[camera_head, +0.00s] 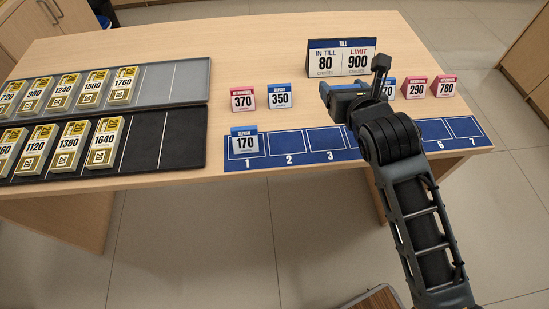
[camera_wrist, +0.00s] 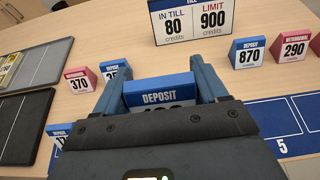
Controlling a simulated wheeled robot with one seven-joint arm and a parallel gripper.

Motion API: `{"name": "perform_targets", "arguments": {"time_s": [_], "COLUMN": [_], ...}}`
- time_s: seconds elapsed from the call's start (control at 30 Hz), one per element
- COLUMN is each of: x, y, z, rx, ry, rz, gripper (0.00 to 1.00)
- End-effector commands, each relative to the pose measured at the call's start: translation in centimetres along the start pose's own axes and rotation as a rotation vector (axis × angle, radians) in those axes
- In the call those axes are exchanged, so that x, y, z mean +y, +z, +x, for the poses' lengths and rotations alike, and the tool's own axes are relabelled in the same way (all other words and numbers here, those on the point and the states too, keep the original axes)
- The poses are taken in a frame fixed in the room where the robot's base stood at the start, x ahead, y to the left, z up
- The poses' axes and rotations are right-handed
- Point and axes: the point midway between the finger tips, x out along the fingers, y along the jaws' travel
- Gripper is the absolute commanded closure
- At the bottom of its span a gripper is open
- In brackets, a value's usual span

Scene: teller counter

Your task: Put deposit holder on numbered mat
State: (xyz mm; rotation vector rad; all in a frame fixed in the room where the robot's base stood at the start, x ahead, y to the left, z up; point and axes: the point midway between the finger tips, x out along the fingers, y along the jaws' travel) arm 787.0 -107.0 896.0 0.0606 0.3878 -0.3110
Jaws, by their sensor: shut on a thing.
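My gripper (camera_wrist: 160,82) is shut on a blue-topped deposit holder (camera_wrist: 158,98). It reads DEPOSIT, with its number mostly hidden by the gripper body. In the head view my gripper (camera_head: 345,92) is above the counter behind the mat's middle. The blue numbered mat (camera_head: 298,158) runs along the counter's front edge; labels 1, 2, 3, 6 and 7 show, and my arm covers the middle. The 170 deposit holder (camera_head: 244,142) stands on space 1. Spaces 2 and 3 are bare. The wrist view shows space 5 (camera_wrist: 282,148), bare where visible.
Behind the mat stand the 370 withdrawal (camera_head: 243,100), 350 deposit (camera_head: 280,97), 870 deposit (camera_wrist: 249,52), 290 withdrawal (camera_head: 415,87) and 780 withdrawal (camera_head: 445,87) holders. The till sign (camera_head: 341,58) is behind them. Grey (camera_head: 190,80) and black (camera_head: 185,140) trays with gold blocks lie left.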

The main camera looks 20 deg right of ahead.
Motion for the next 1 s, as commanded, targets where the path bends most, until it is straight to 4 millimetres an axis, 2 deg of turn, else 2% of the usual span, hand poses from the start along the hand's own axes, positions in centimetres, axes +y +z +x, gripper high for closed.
{"name": "perform_targets", "arguments": {"time_s": [0.13,0.5,0.6,0.83,1.0], "x": [1.9,9.4,10.7,11.5,11.5], "y": [-1.1,-5.1,-5.7,-6.6,-8.8], "z": [0.6,2.6,3.0,3.3,4.2], "rx": [0.002,0.001,0.000,0.001,0.003], "ry": [0.003,0.004,0.002,0.000,0.000], "rz": [-0.002,-0.002,-0.002,0.000,-0.002], "gripper": [0.59,0.59,0.59,0.59,0.59]}}
